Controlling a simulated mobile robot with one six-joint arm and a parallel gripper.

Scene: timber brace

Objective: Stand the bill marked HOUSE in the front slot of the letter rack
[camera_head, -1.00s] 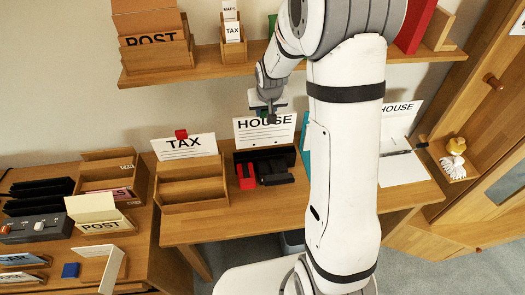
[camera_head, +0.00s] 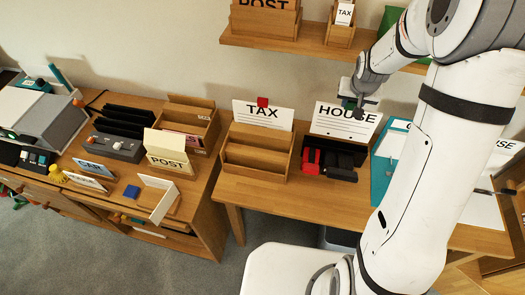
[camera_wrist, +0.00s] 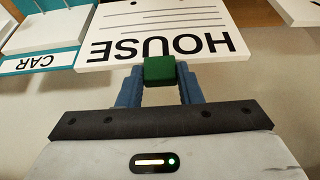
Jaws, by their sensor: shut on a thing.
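The bill marked HOUSE (camera_head: 343,124) is a white card with black lettering and lines. My gripper (camera_head: 359,101) is shut on the green tab (camera_wrist: 160,70) at its top edge, and the card hangs upright. In the wrist view the bill (camera_wrist: 165,25) appears upside down. Its lower edge shows just above or behind a black holder (camera_head: 345,150); I cannot tell whether they touch. The wooden letter rack (camera_head: 254,172) stands left of it on the desk. A TAX bill (camera_head: 262,115) with a red tab stands at its back; the front slot looks empty.
A red object (camera_head: 311,163) sits by the black holder. A shelf (camera_head: 312,43) with wooden holders is above.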

